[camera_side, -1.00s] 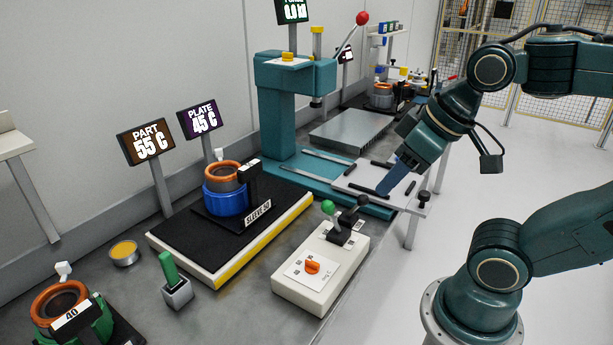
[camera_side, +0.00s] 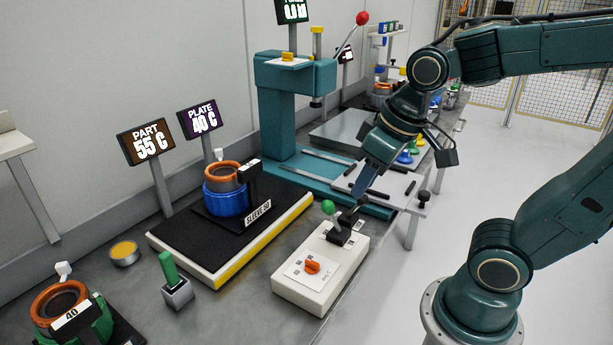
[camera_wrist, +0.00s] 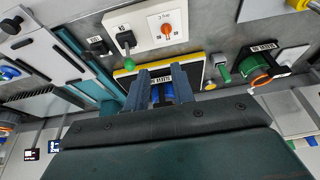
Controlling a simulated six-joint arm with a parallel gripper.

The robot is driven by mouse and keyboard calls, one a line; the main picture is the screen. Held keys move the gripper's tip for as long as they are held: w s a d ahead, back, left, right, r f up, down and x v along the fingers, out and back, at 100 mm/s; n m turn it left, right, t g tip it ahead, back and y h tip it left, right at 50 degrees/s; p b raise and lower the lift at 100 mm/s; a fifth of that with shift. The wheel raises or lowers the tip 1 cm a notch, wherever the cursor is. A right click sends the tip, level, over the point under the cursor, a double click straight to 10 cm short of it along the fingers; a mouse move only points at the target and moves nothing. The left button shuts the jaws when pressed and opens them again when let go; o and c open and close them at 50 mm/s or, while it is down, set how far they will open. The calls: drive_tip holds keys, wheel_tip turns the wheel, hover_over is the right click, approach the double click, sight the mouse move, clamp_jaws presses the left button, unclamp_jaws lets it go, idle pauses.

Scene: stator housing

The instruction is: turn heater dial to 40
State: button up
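The orange heater dial (camera_side: 312,267) sits on the white control box (camera_side: 300,292) at the front of the bench. It also shows in the wrist view (camera_wrist: 166,30); its exact setting is too small to read. The plate display (camera_side: 203,119) reads 40 C and the part display (camera_side: 151,143) reads 55 C. My gripper (camera_side: 360,192) is above the black lever end of the box, apart from the dial. In the wrist view my two fingers (camera_wrist: 160,73) are spread and the gap holds nothing; the heater plate shows beyond it.
The black heater plate (camera_side: 176,238) carries a blue and orange part. A teal press (camera_side: 277,110) stands behind. The control box's green-knobbed lever (camera_side: 328,207) stands near my gripper.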

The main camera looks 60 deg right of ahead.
drive_tip(key=w+f+g, duration=0.2)
drive_tip(key=w+f, duration=0.3)
drive_tip(key=g, duration=0.2)
hover_over(312, 261)
drive_tip(key=shift+f, duration=3.95)
drive_tip(key=shift+f, duration=0.2)
drive_tip(key=shift+f, duration=3.55)
drive_tip(key=shift+f, duration=0.2)
